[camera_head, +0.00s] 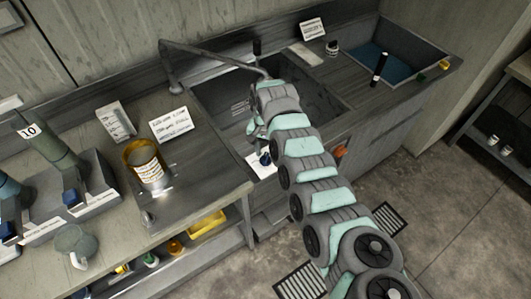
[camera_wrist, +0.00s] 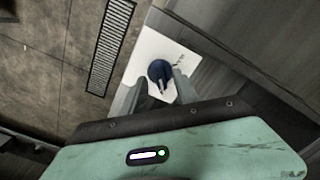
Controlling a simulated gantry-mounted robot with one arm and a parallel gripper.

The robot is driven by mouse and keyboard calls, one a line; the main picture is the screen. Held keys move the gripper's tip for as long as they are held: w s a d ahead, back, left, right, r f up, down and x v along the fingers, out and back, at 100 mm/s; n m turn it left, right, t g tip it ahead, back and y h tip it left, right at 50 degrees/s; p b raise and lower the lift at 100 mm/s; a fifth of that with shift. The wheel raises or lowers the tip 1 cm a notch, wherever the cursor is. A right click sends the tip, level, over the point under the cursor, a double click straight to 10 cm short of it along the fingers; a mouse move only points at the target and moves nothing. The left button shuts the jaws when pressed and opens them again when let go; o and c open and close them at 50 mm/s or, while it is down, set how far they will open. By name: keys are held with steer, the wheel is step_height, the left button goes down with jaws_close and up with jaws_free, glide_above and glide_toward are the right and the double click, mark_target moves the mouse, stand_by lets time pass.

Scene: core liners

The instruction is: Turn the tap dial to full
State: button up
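The tap dial is a round dark blue knob (camera_head: 265,159) on a white plate (camera_head: 259,166) on the front of the sink counter. In the wrist view the dial (camera_wrist: 159,70) sits on the white plate (camera_wrist: 150,48), with small print to its right and a pointer-like ridge towards my gripper. My gripper (camera_wrist: 161,82) has its two grey fingers apart, one on each side of the dial's near part. I cannot tell whether they touch it. In the head view my gripper is mostly hidden by my wrist, just above the dial.
The sink basin (camera_head: 228,101) with a bent spout (camera_head: 212,56) lies behind my arm. An orange knob (camera_head: 340,152) is on the counter front to the right. A tin (camera_head: 146,165) and a written card (camera_head: 170,124) stand on the left bench. Floor grates (camera_wrist: 110,45) lie below.

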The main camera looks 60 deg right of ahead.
steer(key=shift+f, duration=0.65)
jaws_close()
